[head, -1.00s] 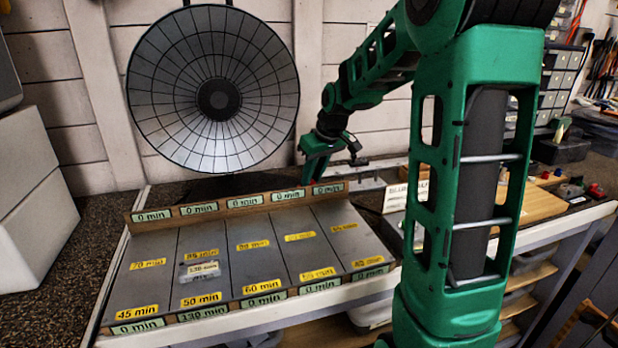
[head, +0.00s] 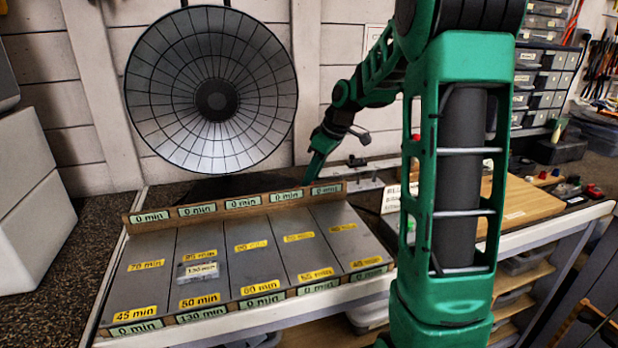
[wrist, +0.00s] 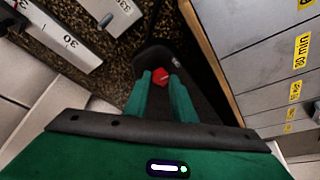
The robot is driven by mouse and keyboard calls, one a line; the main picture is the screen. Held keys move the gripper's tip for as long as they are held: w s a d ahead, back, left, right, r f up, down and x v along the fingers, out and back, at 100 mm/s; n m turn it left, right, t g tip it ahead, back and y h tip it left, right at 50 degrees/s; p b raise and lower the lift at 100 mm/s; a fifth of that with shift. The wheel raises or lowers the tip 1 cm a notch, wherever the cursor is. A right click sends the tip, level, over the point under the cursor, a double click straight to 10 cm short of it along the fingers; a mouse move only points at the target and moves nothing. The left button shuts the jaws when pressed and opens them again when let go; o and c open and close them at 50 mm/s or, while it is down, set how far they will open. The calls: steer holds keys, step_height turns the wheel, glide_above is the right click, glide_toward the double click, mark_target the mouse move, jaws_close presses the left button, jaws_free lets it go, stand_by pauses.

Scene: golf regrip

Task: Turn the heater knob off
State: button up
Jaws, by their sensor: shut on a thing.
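The heater (head: 212,90) stands behind the tray, with a round wire-grilled dish and a dark base (head: 235,187). In the wrist view its red knob (wrist: 162,73) sits on the black heater base (wrist: 150,58). My gripper (wrist: 161,80) is shut on the knob, with one green finger on each side of it. In the head view my gripper (head: 316,170) reaches down behind the right part of the tray's back rail, and its fingertips and the knob are hidden there. I cannot read the knob's setting.
A grey compartment tray (head: 210,275) with time labels lies in front of the heater, its raised back rail close to my gripper. A small labelled box (head: 200,269) lies on it. White blocks (head: 35,215) stand at left. A ruler (wrist: 55,32) shows in the wrist view.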

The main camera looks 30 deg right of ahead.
steer(key=o, duration=1)
steer(key=shift+r, duration=0.1)
steer(key=v, duration=1)
steer(key=shift+s+d+r, duration=0.1)
steer(key=shift+d+r, duration=0.05)
steer(key=shift+r, duration=0.1)
